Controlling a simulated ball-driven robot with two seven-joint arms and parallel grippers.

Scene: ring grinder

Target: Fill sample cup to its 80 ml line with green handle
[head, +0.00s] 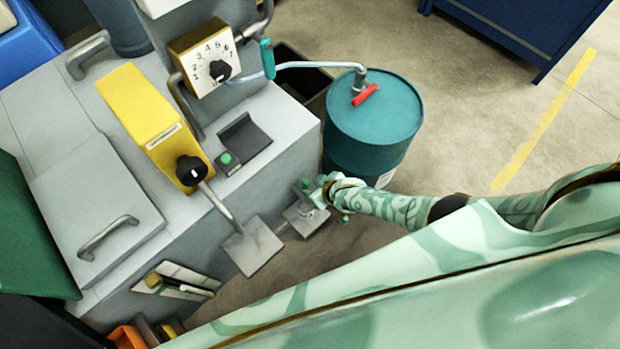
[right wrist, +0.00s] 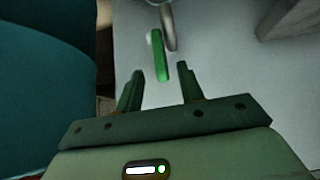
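In the right wrist view, a green handle (right wrist: 159,52) hangs by a grey metal pipe against a pale wall. My right gripper (right wrist: 160,74) is open, and the lower end of the handle shows between its two fingertips. I cannot tell whether it touches either finger. In the head view, the right gripper (head: 322,192) is at the machine's right side, by a small green part (head: 305,184) above a small grey shelf (head: 305,220). I cannot make out a sample cup or its 80 ml line. My left gripper is not in view.
A teal drum (head: 372,125) with a red tap handle (head: 365,95) stands close behind my right gripper. The grey machine (head: 285,140) carries a yellow box (head: 140,110), a numbered dial (head: 218,70) and a teal hose handle (head: 267,58). A square plate (head: 252,247) juts out left of the gripper.

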